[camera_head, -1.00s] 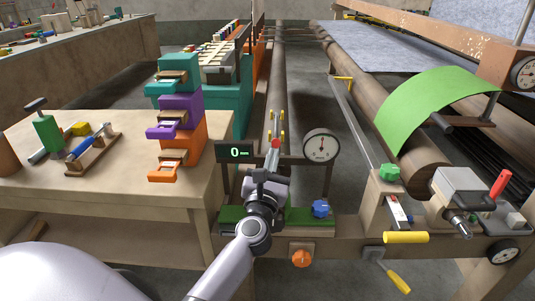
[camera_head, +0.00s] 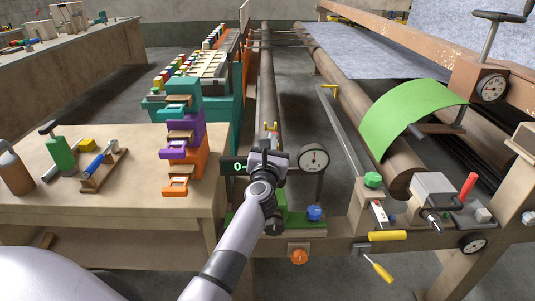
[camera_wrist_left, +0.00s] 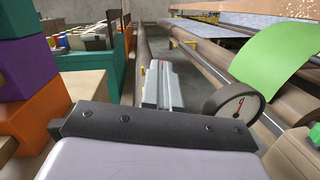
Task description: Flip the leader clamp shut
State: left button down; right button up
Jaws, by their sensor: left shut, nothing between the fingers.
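I cannot tell for certain which part is the leader clamp. A grey block (camera_head: 435,187) with an upright red handle (camera_head: 468,185) sits at the front right, by the end of the brown roller. My left gripper (camera_head: 271,134) is well to the left of it, over the green base (camera_head: 292,224) between the display and the dial gauge. In the left wrist view the gripper's fingers (camera_wrist_left: 157,84) are together and empty, pointing away along the rails, with a small red mark near their tips. My wrist hides part of the green base. My right gripper is out of view.
The dial gauge (camera_head: 314,159) stands close right of my left gripper; the display (camera_head: 236,166) is close left. Stacked coloured drawers (camera_head: 185,135) stand on the wooden bench (camera_head: 130,205). A green felt sheet (camera_head: 410,115) curves over the roller. Blue (camera_head: 314,213) and orange (camera_head: 299,257) knobs sit in front.

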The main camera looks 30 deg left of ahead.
pick_arm(q)
jog(key=shift+w+a+r, duration=0.45)
jog(key=shift+w+r, duration=0.1)
jog(key=shift+w, duration=0.25)
jog(key=shift+w+a+r, duration=0.4)
jog(key=shift+w+r, duration=0.15)
jog(key=shift+w, duration=0.25)
jog(key=shift+r, duration=0.2)
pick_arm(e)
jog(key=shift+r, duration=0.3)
pick_arm(q)
jog(key=shift+a+r, duration=0.2)
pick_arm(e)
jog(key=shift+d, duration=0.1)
pick_arm(q)
jog(key=shift+w, duration=0.1)
